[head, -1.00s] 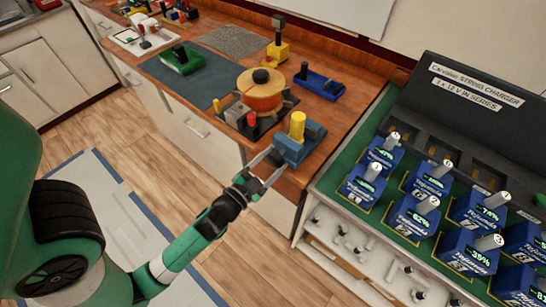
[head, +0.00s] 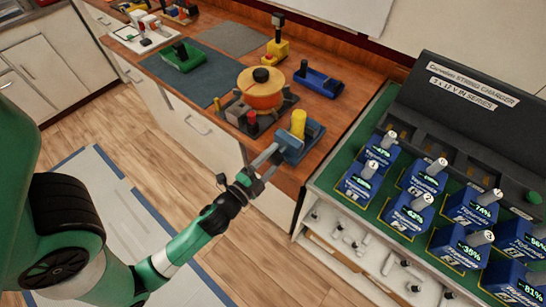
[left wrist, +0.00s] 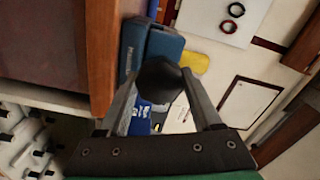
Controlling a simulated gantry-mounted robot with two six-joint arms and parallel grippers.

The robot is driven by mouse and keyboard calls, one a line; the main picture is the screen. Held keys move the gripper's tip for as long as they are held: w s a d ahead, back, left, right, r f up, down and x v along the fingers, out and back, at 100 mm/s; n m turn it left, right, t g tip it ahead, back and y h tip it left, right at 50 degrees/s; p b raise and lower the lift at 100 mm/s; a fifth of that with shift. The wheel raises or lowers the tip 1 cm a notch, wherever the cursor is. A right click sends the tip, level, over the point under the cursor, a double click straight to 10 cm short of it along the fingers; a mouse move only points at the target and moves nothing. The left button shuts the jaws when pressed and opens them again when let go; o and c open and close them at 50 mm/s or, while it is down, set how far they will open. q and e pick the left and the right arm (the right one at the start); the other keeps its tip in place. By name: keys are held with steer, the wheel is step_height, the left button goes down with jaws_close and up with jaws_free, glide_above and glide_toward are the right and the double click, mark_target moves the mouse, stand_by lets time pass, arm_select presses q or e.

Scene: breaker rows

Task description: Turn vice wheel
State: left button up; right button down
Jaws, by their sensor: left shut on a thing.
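The blue vice (head: 299,143) stands at the front edge of the wooden bench, with a yellow cylinder (head: 298,123) upright on it. My left gripper (head: 270,155) reaches the front of the vice from below left. In the left wrist view, a dark round wheel (left wrist: 160,79) sits between the two grey fingers of my left gripper (left wrist: 160,90), which is shut on it. Part of the blue vice body (left wrist: 165,43) shows beyond the wheel. In the head view the wheel is hidden by the fingers. My right gripper is not in view.
An orange round part with a black knob (head: 261,88) stands on a dark base behind the vice. A charger bench with several blue batteries (head: 409,214) is close on the right.

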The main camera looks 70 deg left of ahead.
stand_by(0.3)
arm_select(q)
steer(key=o, duration=1.4)
steer(key=shift+b+v, duration=3.4)
steer(key=shift+v, duration=2.4)
